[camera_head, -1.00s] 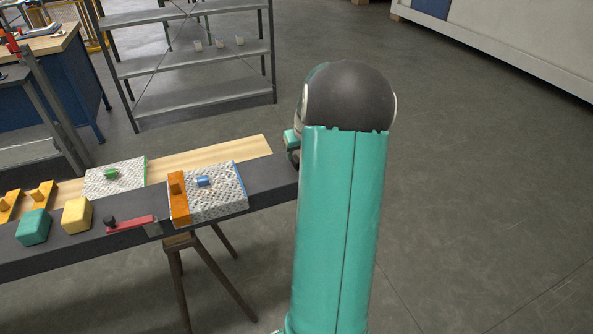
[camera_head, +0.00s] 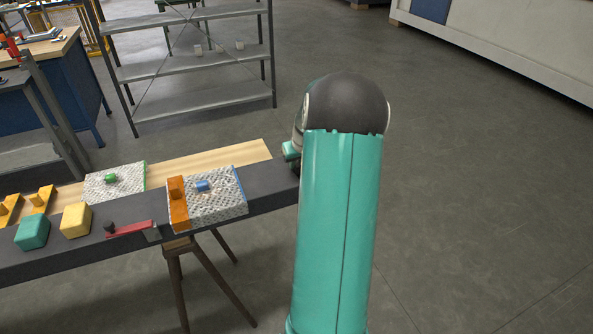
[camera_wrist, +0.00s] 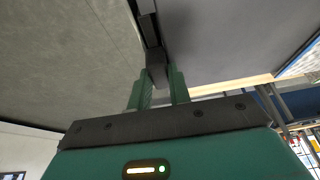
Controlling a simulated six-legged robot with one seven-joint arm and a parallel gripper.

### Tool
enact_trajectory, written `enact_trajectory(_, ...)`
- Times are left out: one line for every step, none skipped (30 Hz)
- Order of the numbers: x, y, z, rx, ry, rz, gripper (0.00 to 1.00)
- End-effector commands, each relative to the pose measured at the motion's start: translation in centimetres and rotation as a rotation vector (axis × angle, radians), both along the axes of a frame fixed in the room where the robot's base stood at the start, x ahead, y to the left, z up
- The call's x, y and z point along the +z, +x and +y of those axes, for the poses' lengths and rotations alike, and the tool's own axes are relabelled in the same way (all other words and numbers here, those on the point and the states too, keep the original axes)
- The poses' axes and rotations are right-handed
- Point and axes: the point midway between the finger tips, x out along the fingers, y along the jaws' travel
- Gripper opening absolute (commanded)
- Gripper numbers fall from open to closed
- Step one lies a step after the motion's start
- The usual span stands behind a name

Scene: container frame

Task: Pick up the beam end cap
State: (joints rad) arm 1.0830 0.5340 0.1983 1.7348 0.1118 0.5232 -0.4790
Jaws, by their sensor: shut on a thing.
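In the wrist view, my gripper (camera_wrist: 158,80) has its two green fingers on either side of a small dark block, which I take for the beam end cap (camera_wrist: 156,68). The fingers are shut on it. The cap is at the end of a dark strip running up the picture, and I cannot tell whether they are joined. In the head view my arm hides the cap and most of the gripper. The dark beam (camera_head: 262,199) runs from the left to behind my arm.
On the beam sit a teal block (camera_head: 32,232), a yellow block (camera_head: 76,219), a red-handled tool (camera_head: 130,228) and a textured white pad (camera_head: 219,207) with an orange strip. A wooden plank (camera_head: 215,158) lies behind. A trestle (camera_head: 175,290) stands below. A grey shelf (camera_head: 190,60) is farther back. The floor at right is clear.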

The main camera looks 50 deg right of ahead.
Motion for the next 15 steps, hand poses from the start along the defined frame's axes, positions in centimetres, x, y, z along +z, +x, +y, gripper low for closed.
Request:
enact_trajectory(0.2, 0.0, 0.0, 0.000, -0.001, 0.000, 0.00)
enact_trajectory(0.3, 0.0, 0.0, 0.000, -0.002, -0.001, 0.00)
enact_trajectory(0.7, 0.0, -0.1, 0.001, -0.002, -0.001, 0.00)
enact_trajectory(1.0, 0.0, -0.1, 0.000, -0.003, -0.001, 0.00)
enact_trajectory(1.4, 0.0, -0.1, 0.000, -0.003, -0.001, 0.00)
enact_trajectory(2.1, 0.0, -0.1, 0.000, -0.004, -0.002, 0.00)
enact_trajectory(2.6, 0.0, 0.0, 0.000, -0.004, -0.002, 0.00)
enact_trajectory(3.2, 0.0, 0.0, 0.000, -0.003, -0.001, 0.00)
enact_trajectory(4.1, 0.1, -0.1, 0.001, -0.006, -0.002, 0.00)
enact_trajectory(4.7, 0.1, -0.1, 0.001, -0.004, -0.002, 0.00)
enact_trajectory(5.4, 0.1, -0.1, 0.001, -0.006, -0.002, 0.00)
enact_trajectory(6.2, 0.1, 0.0, 0.000, -0.004, -0.002, 0.00)
enact_trajectory(6.8, 0.1, -0.1, 0.000, -0.005, -0.002, 0.00)
enact_trajectory(7.3, 0.1, 0.0, 0.000, -0.003, -0.001, 0.00)
enact_trajectory(8.0, 0.1, 0.0, 0.000, -0.004, -0.002, 0.00)
